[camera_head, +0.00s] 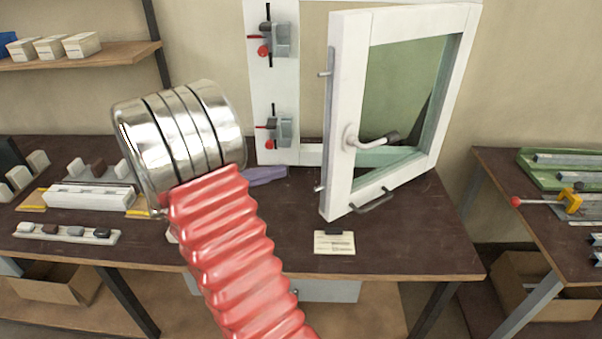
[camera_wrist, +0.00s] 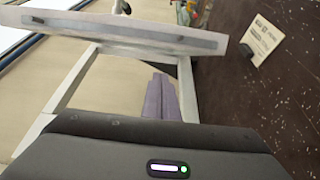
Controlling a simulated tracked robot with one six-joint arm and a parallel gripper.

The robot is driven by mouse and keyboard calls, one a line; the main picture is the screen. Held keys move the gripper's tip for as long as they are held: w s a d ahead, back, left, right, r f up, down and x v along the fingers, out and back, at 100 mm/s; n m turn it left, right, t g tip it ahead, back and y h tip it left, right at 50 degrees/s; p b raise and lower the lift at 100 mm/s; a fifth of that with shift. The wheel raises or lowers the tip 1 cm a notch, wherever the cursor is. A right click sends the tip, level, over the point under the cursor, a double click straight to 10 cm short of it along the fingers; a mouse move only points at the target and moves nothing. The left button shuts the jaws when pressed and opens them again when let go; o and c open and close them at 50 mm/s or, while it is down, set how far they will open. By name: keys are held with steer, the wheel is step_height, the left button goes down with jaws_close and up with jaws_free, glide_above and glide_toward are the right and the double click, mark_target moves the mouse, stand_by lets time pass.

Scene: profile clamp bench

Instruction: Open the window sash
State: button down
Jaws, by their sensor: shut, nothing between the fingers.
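The white window sash (camera_head: 345,115) stands swung out from its fixed frame (camera_head: 312,155), its free edge towards me and a clear gap at the left. Its lever handle (camera_head: 375,138) points right, and a grey pull bar (camera_head: 373,203) sits low on its face. In the wrist view, what looks like the sash's edge (camera_wrist: 120,33) crosses the top of the picture. My gripper (camera_head: 284,171) shows purple fingers, shut and empty, left of the sash's free edge and apart from it in the picture. In the wrist view, the fingers (camera_wrist: 161,77) lie side by side.
A panel with two red-knobbed clamps (camera_head: 276,85) stands left of the sash. A label card (camera_head: 334,243) lies at the bench's front; white blocks (camera_head: 90,197) lie at left. A side table (camera_head: 490,185) with tools is at right. The dark bench right of the card is clear.

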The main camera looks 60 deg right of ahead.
mark_target(323, 172)
steer(key=s+d, duration=0.5)
steer(key=s, duration=0.4)
steer(key=shift+s+d, duration=0.35)
steer(key=shift+s, duration=0.05)
steer(key=shift+s, duration=0.1)
stand_by(0.3)
steer(key=shift+a, duration=0.15)
